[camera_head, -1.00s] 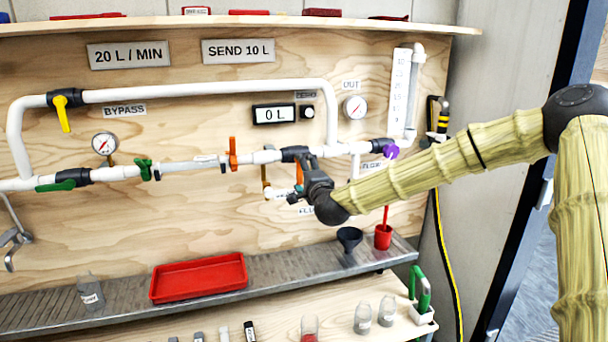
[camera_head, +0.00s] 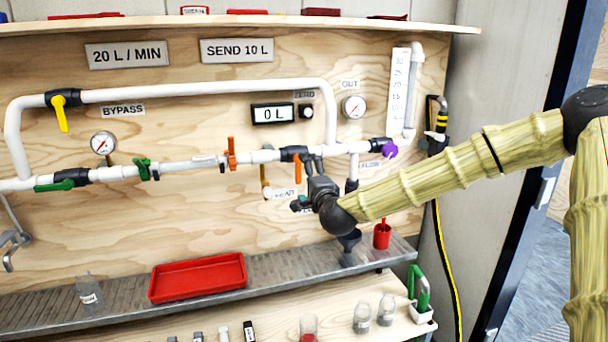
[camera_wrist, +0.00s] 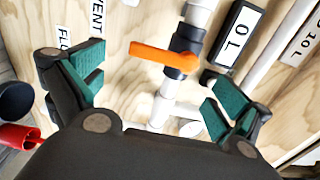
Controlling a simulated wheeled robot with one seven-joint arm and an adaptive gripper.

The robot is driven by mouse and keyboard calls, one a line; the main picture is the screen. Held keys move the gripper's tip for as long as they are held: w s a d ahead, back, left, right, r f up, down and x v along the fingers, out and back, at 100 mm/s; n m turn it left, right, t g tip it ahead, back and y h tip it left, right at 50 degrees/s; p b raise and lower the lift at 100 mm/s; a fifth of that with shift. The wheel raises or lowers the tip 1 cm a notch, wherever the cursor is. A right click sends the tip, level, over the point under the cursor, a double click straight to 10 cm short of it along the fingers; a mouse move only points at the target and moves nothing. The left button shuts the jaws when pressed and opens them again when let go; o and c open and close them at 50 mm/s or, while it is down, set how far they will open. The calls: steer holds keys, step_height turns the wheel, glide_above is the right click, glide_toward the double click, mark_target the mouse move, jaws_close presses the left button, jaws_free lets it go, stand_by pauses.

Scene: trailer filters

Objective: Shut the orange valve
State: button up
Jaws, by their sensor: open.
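The orange valve lever (camera_head: 298,170) hangs down from a black valve body (camera_head: 292,153) on the white horizontal pipe. In the wrist view the orange lever (camera_wrist: 165,57) lies across the pipe, with its pivot end on the black body. My gripper (camera_head: 307,187) is just below and right of the lever in the head view. In the wrist view my gripper (camera_wrist: 152,66) has its two teal-padded fingers wide apart, with the lever seen in the gap between them. It holds nothing. Whether a finger touches the lever cannot be told. Another orange handle (camera_head: 231,153) stands upright farther left on the pipe.
A yellow lever (camera_head: 62,112), green levers (camera_head: 55,186) and a purple knob (camera_head: 390,150) are on the pipework. A 0 L display (camera_head: 273,114) is above the valve. A red cup (camera_head: 382,235) and dark funnel (camera_head: 348,242) are below. A red tray (camera_head: 198,278) sits left.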

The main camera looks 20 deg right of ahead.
steer(key=s, duration=0.8)
steer(key=shift+a, duration=0.3)
